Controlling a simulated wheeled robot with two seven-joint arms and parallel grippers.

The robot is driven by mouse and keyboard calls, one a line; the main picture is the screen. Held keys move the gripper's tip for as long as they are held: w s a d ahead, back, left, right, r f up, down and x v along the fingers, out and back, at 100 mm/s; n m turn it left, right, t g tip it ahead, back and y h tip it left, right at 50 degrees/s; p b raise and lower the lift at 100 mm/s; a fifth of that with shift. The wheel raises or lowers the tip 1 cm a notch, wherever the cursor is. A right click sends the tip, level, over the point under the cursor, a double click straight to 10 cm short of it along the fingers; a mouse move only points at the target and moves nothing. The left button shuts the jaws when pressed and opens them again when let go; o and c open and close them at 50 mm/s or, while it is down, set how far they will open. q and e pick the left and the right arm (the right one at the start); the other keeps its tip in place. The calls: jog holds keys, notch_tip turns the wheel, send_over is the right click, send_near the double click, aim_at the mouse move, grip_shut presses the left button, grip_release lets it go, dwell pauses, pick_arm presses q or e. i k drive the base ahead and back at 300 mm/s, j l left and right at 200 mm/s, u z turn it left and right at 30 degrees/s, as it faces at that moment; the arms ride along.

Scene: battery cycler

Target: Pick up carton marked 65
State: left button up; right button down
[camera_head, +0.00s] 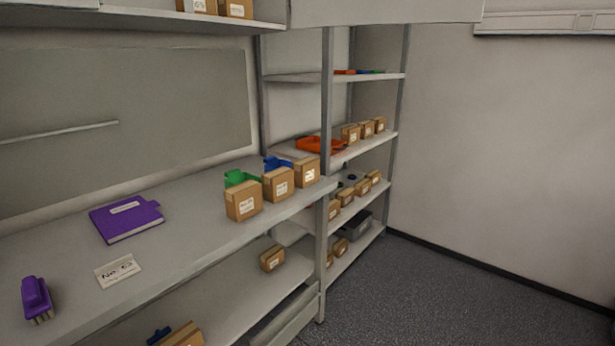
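Several brown cartons with white labels are in view, but the print is too small to tell which is marked 65. Three stand on the workbench top: a left carton (243,201), a middle carton (278,184) and a right carton (306,171). Two more, a left upper carton (199,6) and a right upper carton (236,9), are cut off by the top edge. A lone carton (272,258) sits on the lower shelf. Neither of my grippers shows.
The bench (190,238) also holds a purple binder (127,218), a white card (118,271), a purple brush-like object (37,298), and green (240,178) and blue (276,163) items behind the cartons. A shelf rack (327,120) holds more small cartons. The floor (430,295) at right is clear.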

aim_at(278, 184)
jog(key=i+l+u, duration=0.35)
jog(key=i+l, duration=1.1)
